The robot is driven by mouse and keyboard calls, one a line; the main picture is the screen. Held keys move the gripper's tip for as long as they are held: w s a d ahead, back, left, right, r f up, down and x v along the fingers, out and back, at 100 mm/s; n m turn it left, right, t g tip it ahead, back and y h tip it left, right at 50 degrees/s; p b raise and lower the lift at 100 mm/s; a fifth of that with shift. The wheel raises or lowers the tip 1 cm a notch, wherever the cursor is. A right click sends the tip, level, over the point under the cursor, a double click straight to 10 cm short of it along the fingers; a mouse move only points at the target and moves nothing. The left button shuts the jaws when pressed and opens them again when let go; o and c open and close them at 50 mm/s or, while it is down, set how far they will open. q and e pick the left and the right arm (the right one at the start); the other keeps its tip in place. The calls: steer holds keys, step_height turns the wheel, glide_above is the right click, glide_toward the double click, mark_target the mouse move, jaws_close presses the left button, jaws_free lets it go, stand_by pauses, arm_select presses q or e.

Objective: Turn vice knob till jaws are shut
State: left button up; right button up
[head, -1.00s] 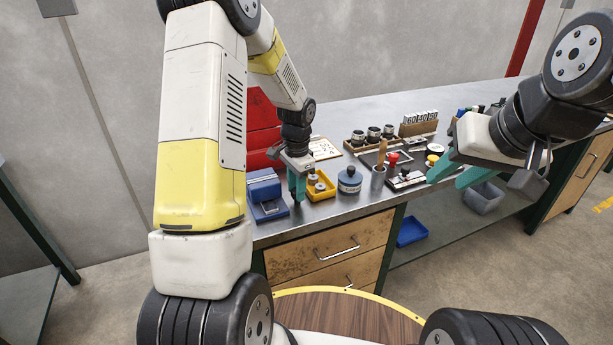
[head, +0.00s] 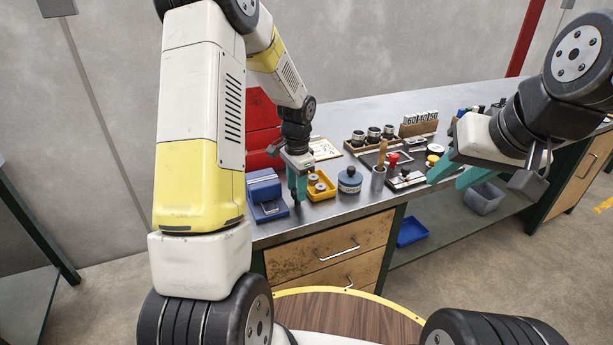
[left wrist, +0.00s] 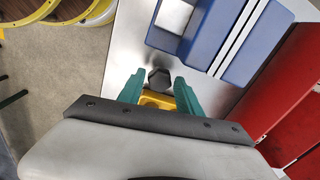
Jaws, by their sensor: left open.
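The blue vice (head: 264,188) stands on the bench's front left part, left of my left gripper (head: 297,190). In the left wrist view the vice (left wrist: 210,30) shows two pale parallel strips with a narrow gap between them. A dark hexagonal knob (left wrist: 158,77) sits beside it. My left gripper (left wrist: 158,92) is open, with one teal finger on each side of the knob as seen from the wrist. I cannot tell whether the fingers touch it. My right gripper (head: 456,174) is open and empty over the bench's front edge, far to the right.
A yellow tray (head: 321,186) with small metal parts stands close right of my left gripper. Red drawers (head: 262,130) stand behind the vice. More tools and holders fill the bench to the right.

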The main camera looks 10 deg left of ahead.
arm_select(q)
step_height(320, 180, up, 7)
steer(key=shift+d+f, duration=0.1)
steer(key=shift+f, duration=0.1)
steer(key=shift+s+r, duration=0.1)
steer(key=shift+r, duration=0.2)
steer(key=shift+s+r, duration=0.15)
steer(key=shift+r, duration=0.25)
steer(key=s+d+r+n+t+h, duration=0.1)
steer(key=s+r+n+t, duration=0.2)
steer(key=s+r, duration=0.5)
steer(key=s+d+r+n+t+h, duration=0.1)
steer(key=s+r+n+t, duration=0.2)
steer(key=s, duration=1.2)
step_height(320, 180, up, 6)
steer(key=n, duration=0.3)
steer(key=shift+s, duration=0.3)
